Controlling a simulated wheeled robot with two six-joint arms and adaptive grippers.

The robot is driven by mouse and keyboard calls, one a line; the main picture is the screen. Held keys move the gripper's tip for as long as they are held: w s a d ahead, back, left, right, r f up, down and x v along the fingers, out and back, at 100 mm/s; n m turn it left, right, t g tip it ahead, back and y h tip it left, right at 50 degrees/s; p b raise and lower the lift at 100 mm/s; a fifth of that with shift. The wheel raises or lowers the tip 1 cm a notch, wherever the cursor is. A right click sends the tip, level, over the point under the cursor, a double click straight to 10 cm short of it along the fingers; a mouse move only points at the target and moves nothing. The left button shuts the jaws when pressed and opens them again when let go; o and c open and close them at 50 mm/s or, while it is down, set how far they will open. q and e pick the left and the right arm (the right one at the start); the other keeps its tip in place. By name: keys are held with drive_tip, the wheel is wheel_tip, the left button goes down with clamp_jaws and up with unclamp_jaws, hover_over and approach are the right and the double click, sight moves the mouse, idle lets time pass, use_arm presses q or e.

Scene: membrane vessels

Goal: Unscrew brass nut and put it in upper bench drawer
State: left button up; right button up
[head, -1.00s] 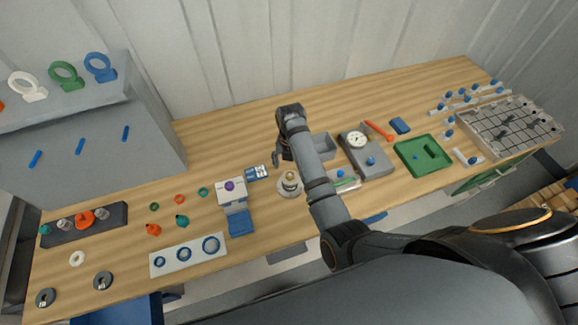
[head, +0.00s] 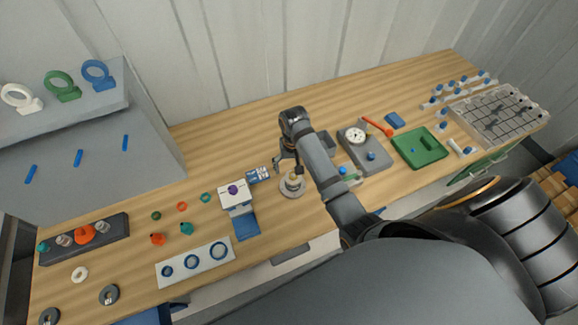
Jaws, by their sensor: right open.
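The brass nut (head: 293,177) sits on top of a round pale-metal fitting (head: 291,190) standing on the wooden bench near its middle. My right gripper (head: 287,163) is open and points down just above and behind the nut. I cannot tell whether its fingers touch the nut. The bench drawers are under the front edge; a grey drawer front (head: 290,254) shows only in part, and a green one (head: 478,170) is at the right. My left gripper is not in view.
Right are a grey gauge unit (head: 368,158), an orange-red tool (head: 378,126) and a green tray (head: 418,147).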

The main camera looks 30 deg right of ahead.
sight(293, 174)
drive_tip(key=m, duration=0.4)
drive_tip(key=shift+d, duration=0.1)
drive_tip(key=m, duration=0.8)
drive_tip(key=shift+f+m, duration=0.2)
drive_tip(key=shift+m, duration=0.7)
drive_tip(key=shift+f, duration=1.5)
